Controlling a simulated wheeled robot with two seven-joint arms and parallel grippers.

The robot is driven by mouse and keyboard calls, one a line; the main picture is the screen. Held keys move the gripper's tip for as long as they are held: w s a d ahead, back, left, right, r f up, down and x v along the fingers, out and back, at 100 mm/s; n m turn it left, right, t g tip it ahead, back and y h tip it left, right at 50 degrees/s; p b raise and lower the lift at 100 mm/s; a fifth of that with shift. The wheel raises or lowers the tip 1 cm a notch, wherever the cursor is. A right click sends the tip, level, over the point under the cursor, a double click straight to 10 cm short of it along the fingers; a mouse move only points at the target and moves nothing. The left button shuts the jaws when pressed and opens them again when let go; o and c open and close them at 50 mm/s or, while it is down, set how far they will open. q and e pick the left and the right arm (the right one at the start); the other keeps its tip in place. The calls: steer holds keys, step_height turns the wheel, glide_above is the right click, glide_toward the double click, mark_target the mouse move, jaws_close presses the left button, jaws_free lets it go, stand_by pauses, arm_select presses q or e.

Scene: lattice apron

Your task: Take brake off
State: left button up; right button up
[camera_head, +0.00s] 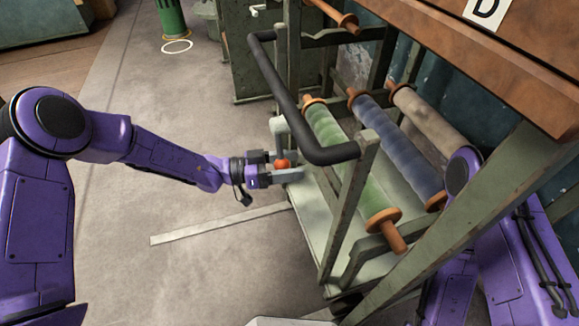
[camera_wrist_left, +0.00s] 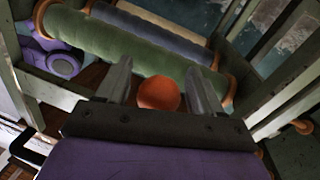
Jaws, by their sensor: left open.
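An orange ball knob (camera_head: 283,163), which looks like the brake lever's grip, is at the left side of the green-grey cart (camera_head: 346,215). My left gripper (camera_head: 285,167) is at the knob, with its fingers apart. In the left wrist view the knob (camera_wrist_left: 158,93) lies between the two open fingers (camera_wrist_left: 160,88), with a gap visible on each side. The lever below the knob is hidden. My right arm shows at the right of the head view, but its gripper is out of sight.
A black push handle (camera_head: 290,95) runs above the cart's near end, close over my left gripper. Green (camera_head: 345,160), blue (camera_head: 395,145) and beige (camera_head: 432,122) rolls lie in the cart. A wooden shelf (camera_head: 500,60) overhangs the right.

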mark_target(286, 159)
arm_select(q)
jaws_close()
steer(key=shift+w+a+f+m+b, duration=0.15)
steer(key=shift+w+f+m+b, duration=0.05)
steer(key=shift+w+m, duration=0.25)
steer(key=shift+w+a+f+m+b, duration=0.1)
steer(key=shift+w+f+m+b, duration=0.15)
steer(key=shift+m, duration=0.3)
steer(key=shift+w+a+m+y, duration=0.25)
steer(key=shift+w+m+y, duration=0.05)
steer(key=shift+w+m, duration=0.4)
steer(key=shift+w+a+r+m+t+y+b, duration=0.1)
steer(key=shift+w+a+m+y+b, duration=0.2)
steer(key=shift+w+m, duration=0.5)
steer(key=shift+w+a+r+m+t+y+b, duration=0.15)
steer(key=shift+w+a+m, duration=0.2)
steer(key=shift+w+m, duration=0.45)
steer(key=shift+w+a+r+m+t+y+b, duration=0.15)
steer(key=shift+w+a+m, duration=0.2)
steer(key=shift+w+m, duration=0.45)
steer(key=shift+s, duration=0.1)
jaws_free()
steer(key=shift+r, duration=0.1)
